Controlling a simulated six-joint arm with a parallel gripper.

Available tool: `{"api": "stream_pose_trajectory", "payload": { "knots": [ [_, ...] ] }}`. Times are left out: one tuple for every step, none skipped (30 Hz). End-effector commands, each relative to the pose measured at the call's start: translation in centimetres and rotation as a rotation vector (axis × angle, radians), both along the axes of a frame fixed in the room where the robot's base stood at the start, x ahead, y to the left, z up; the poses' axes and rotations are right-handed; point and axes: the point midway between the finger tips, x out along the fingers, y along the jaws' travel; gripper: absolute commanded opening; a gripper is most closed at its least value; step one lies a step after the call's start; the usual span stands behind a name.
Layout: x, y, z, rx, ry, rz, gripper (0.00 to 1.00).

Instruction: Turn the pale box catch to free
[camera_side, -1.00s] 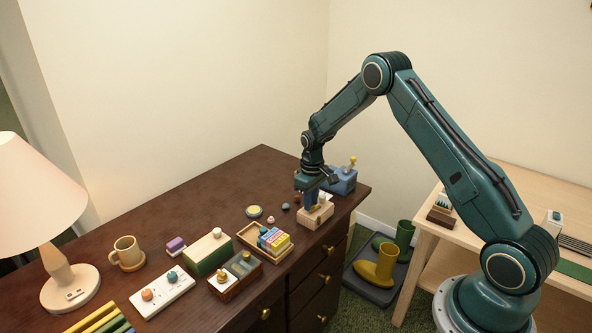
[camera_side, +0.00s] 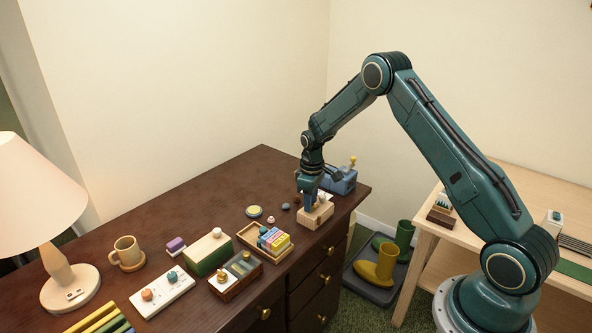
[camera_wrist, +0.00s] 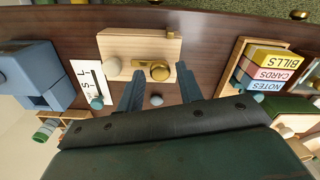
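The pale box (camera_side: 318,214) stands near the right end of the dark dresser, under my gripper (camera_side: 309,201). The fingers hide part of the box in the side view.
A blue box (camera_side: 342,182) stands close behind my gripper. A wooden tray of labelled blocks (camera_wrist: 235,51) is to the right in the wrist view. A white switch plate (camera_wrist: 82,76) lies left of the pale box. The dresser's rear left is clear.

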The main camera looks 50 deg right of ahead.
Motion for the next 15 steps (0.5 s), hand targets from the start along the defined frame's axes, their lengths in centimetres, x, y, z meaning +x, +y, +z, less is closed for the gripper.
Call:
{"api": "stream_pose_trajectory", "payload": {
  "knots": [
    [-0.01,0.01,0.0,0.0,0.0,0.0,0.45],
    [-0.02,0.01,0.0,0.0,0.001,0.0,0.45],
    [-0.03,0.01,0.0,0.001,0.001,-0.001,0.45],
    [-0.03,0.01,-0.01,0.001,0.001,-0.001,0.45],
    [-0.05,0.02,-0.01,0.001,0.001,-0.001,0.45],
    [-0.06,0.02,-0.01,0.0,0.002,-0.001,0.45],
    [-0.06,0.02,-0.01,0.0,0.002,-0.001,0.45],
    [-0.07,0.01,-0.01,0.0,0.002,-0.001,0.45],
    [-0.07,0.01,0.0,0.0,0.002,-0.001,0.45],
    [-0.07,0.01,0.02,0.0,0.002,-0.001,0.45],
    [-0.07,0.01,0.06,0.0,0.002,-0.001,0.45],
    [-0.06,0.0,0.15,0.0,0.002,-0.002,0.45],
    [-0.06,0.0,0.24,0.0,0.002,-0.002,0.45],
    [-0.05,0.01,0.36,0.0,0.002,-0.002,0.45],
    [-0.06,0.01,0.56,0.0,0.002,-0.002,0.45]
  ]
}}
